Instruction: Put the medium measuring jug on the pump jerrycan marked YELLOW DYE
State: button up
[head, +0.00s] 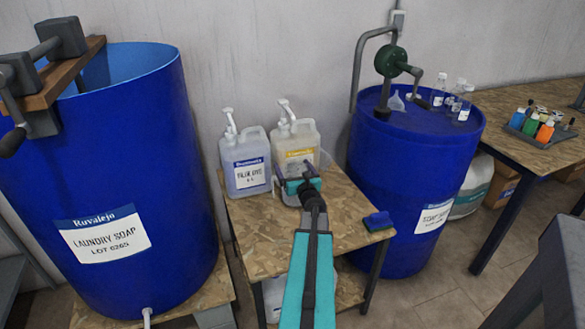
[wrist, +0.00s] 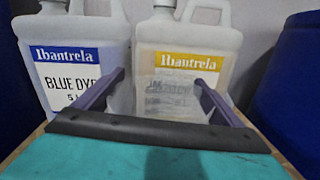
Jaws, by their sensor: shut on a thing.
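The jerrycan with a yellow label band (head: 300,154) stands upright at the back of the small wooden table. It also shows in the wrist view (wrist: 190,32); its printed name is blurred behind clear plastic and I cannot read it. A jerrycan marked BLUE DYE (head: 246,160) stands beside it on the left, also in the wrist view (wrist: 75,55). My gripper (head: 300,178) is in front of the yellow-banded jerrycan. Its purple fingers (wrist: 160,82) are shut on a clear, see-through vessel (wrist: 165,100), seemingly the measuring jug; its size and lower part are hard to tell.
A large blue LAUNDRY SOAP drum (head: 115,190) stands left, and a blue SOAP drum (head: 405,170) with a hand pump (head: 391,62) and small bottles stands right. A dark blue sponge or brush (head: 378,221) lies at the small table's (head: 262,240) right edge. The table's front left is bare.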

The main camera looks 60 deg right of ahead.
jog(key=shift+f, duration=0.1)
jog(key=o, duration=1.2)
jog(key=shift+r, duration=0.2)
jog(key=shift+s+a+f, duration=0.1)
jog(key=shift+s+a, duration=0.1)
jog(key=shift+a, duration=0.05)
jog(key=shift+p+v, duration=0.85)
jog(key=shift+v, duration=4.85)
